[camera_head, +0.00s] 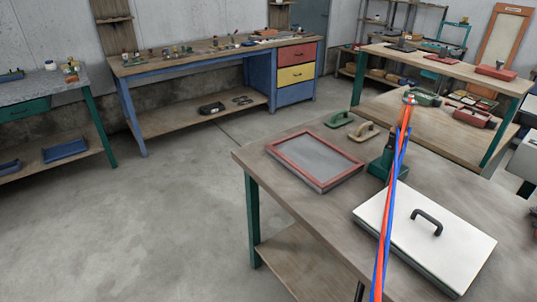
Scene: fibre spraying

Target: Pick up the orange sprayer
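A long thin orange and blue shape (390,210) rises from the bottom edge to a small silver and orange head (409,97) at upper right. It looks like the orange sprayer with hose-like strips, but I cannot be sure. It crosses in front of a green stand-like object (380,168) on the near table (305,205). Whether it touches that object or the table I cannot tell. Neither of my grippers shows in the head view, and nothing is seen holding the sprayer.
The near table carries a red-framed screen (315,160), a white lidded board (450,250) with a black handle (427,220), and green (339,119) and tan (363,131) hand tools. A blue workbench (200,55) stands behind. The floor at left (130,220) is clear.

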